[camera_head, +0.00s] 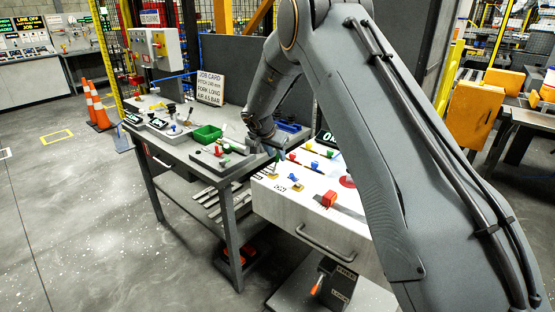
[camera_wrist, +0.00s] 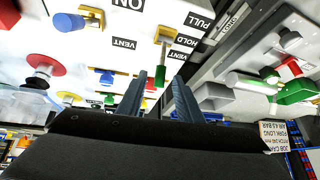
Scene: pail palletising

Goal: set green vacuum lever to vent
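The green vacuum lever (camera_wrist: 159,76) shows in the wrist view, with a yellow base, pale shaft and green tip. Its shaft points down the picture, beside the right-hand VENT label (camera_wrist: 176,55); HOLD (camera_wrist: 186,40) and PULL (camera_wrist: 198,20) labels lie farther up. I cannot tell its exact setting. My gripper (camera_wrist: 159,82) is open, with the green tip seen between its two dark fingers. Gaps show on both sides, and no grip is visible. In the head view my gripper (camera_head: 264,141) is over the back left of the white panel (camera_head: 333,229), and my arm hides part of it.
A blue lever (camera_wrist: 68,22) and a red knob (camera_wrist: 42,66) stand on the same panel. The floor at the left is mostly clear.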

